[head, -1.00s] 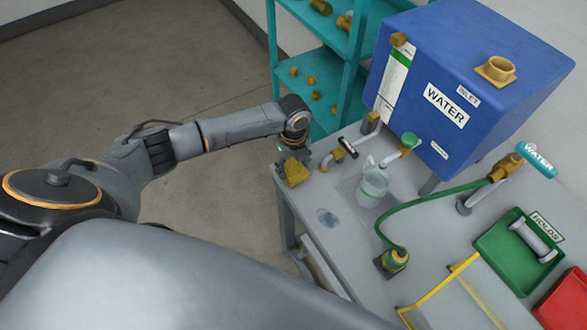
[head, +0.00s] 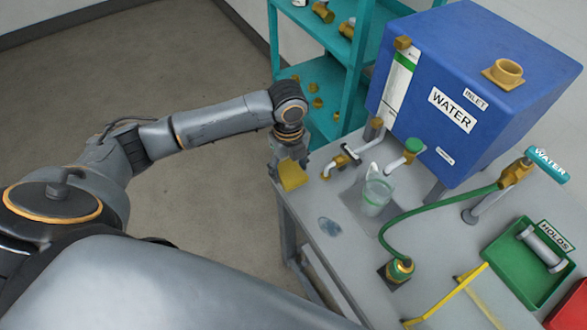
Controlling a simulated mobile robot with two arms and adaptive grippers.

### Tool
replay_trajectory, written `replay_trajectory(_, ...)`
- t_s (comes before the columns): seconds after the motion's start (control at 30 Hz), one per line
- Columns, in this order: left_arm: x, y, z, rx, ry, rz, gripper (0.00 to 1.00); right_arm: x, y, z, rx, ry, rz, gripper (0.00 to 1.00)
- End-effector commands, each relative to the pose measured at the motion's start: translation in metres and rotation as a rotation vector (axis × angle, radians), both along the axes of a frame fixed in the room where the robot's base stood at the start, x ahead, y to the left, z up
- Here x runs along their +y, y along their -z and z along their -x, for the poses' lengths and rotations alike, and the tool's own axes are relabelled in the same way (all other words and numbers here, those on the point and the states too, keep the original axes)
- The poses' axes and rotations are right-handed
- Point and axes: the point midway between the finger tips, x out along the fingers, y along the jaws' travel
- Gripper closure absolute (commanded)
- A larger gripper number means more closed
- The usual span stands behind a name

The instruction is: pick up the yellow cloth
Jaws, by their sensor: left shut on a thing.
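The yellow cloth (head: 292,176) is in my left gripper (head: 286,166), at the left back corner of the grey bench. The gripper points down and is shut on the cloth, which hangs below the fingers. I cannot tell whether the cloth's lower edge touches the bench top. My right gripper is not in view.
A blue water tank (head: 470,90) stands on the bench (head: 335,262). A clear beaker (head: 377,196), a green hose (head: 398,218) and a green tray (head: 528,262) are to the right. A wet patch (head: 330,227) lies near the front edge. Teal shelves (head: 354,85) stand behind.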

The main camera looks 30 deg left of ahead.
Motion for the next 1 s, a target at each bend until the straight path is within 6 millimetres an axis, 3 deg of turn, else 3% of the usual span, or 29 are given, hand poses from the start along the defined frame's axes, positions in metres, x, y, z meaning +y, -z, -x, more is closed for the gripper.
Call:
replay_trajectory(0.07, -0.001, -0.012, 0.011, -0.004, 0.004, 0.000, 0.68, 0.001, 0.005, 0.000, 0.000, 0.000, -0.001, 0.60)
replay_trajectory(0.5, -0.012, -0.042, 0.080, -0.002, 0.002, 0.000, 0.68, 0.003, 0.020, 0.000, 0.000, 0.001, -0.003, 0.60)
replay_trajectory(0.7, -0.014, -0.049, 0.094, -0.001, 0.000, 0.000, 0.68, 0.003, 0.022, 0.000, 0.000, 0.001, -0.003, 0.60)
replay_trajectory(1.0, -0.015, -0.051, 0.098, 0.000, -0.001, 0.000, 0.68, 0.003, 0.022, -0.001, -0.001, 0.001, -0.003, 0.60)
